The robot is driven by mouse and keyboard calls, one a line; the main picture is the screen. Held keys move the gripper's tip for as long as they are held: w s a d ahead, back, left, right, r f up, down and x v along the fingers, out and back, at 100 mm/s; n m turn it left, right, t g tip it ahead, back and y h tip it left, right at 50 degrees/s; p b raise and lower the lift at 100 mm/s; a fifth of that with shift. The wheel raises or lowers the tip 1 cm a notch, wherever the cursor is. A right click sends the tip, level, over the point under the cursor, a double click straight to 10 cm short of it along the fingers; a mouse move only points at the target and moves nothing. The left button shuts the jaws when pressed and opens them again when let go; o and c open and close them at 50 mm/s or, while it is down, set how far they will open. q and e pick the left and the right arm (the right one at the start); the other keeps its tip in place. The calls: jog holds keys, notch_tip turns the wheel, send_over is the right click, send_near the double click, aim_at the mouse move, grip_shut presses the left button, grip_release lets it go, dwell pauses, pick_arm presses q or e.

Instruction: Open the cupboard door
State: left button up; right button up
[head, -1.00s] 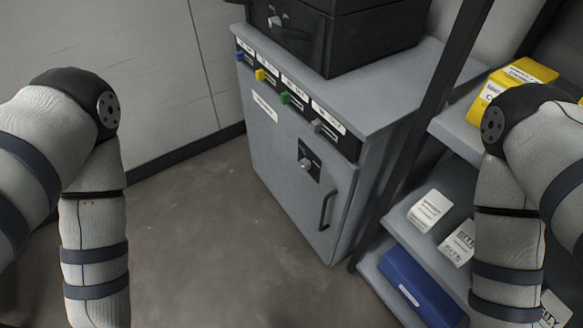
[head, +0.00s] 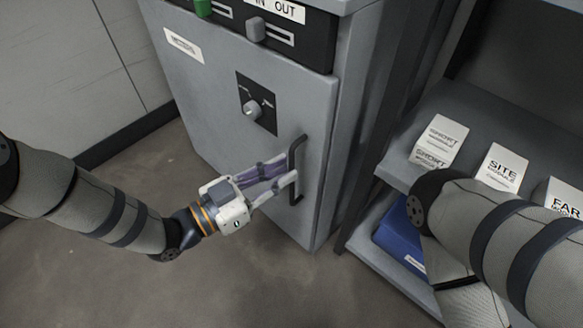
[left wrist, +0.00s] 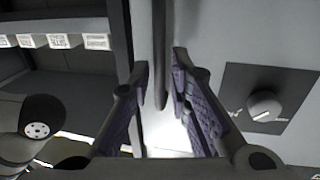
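The grey cupboard door (head: 215,115) looks shut in the head view. Its dark upright handle (head: 297,192) is near the door's right edge. My left gripper (head: 286,174) reaches the handle from the left, fingers pointing at it. In the left wrist view the handle (left wrist: 160,58) stands between the two purple-padded fingertips (left wrist: 159,66), with a gap visible on both sides. The fingers are apart; I see no clear contact with the handle. A round knob (head: 254,110) on a black plate sits left of and above the handle. My right gripper is out of view.
A shelf unit (head: 470,110) with small white labelled boxes (head: 440,140) and a blue box (head: 398,240) stands close on the right, with my right arm in front of it. Sliders line the cupboard's top panel (head: 290,40). Floor (head: 250,285) before the door is clear.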

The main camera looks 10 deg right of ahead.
pick_arm(q)
jog(key=x, duration=0.3)
jog(key=shift+c, duration=0.6)
grip_shut()
